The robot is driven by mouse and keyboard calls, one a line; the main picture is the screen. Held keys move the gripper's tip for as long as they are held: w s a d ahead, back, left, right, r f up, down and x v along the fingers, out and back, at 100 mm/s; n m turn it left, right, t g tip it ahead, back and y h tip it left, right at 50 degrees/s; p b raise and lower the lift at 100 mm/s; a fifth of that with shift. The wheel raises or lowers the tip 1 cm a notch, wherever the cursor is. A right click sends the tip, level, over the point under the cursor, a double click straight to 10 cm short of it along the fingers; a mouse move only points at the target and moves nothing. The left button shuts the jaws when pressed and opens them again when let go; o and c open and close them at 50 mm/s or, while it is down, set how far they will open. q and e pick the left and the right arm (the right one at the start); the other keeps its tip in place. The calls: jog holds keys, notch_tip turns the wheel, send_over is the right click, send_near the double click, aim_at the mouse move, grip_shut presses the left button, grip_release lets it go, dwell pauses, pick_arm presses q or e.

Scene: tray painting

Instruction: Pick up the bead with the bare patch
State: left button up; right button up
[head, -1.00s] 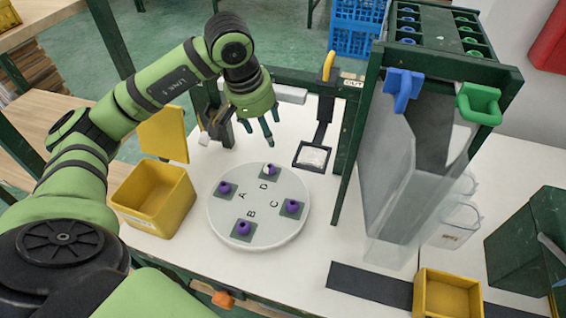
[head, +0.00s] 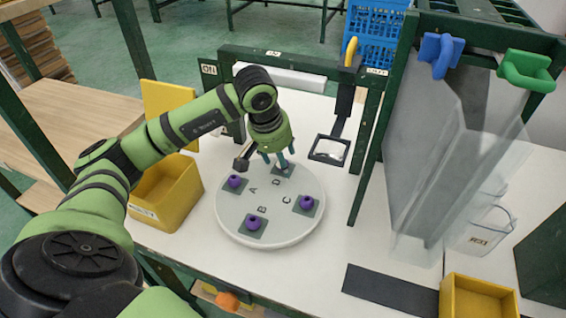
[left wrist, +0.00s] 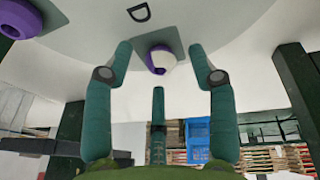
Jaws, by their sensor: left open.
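The bead with the bare patch (left wrist: 160,60) is purple with a whitish area. It sits on a dark square pad (left wrist: 146,42) by the letter D on the round white tray (head: 233,224). In the head view my left gripper (head: 277,164) hides most of this bead. My left gripper is open, pointing down just over the D spot. In the left wrist view its fingers stand spread around the bead, apart from it. Purple beads sit at A (head: 235,181), B (head: 254,223) and C (head: 306,202); no bare patch shows on them. My right gripper is out of view.
A yellow lidded bin (head: 168,195) stands left of the tray. A framed lens (head: 329,149) stands behind it to the right. Clear panels (head: 425,190) and a green frame stand at right. A yellow box (head: 478,298) is at front right.

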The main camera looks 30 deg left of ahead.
pick_arm(q)
jog(key=shift+w+f, duration=0.1)
jog(key=shift+f, duration=0.45)
jog(key=c, duration=0.9)
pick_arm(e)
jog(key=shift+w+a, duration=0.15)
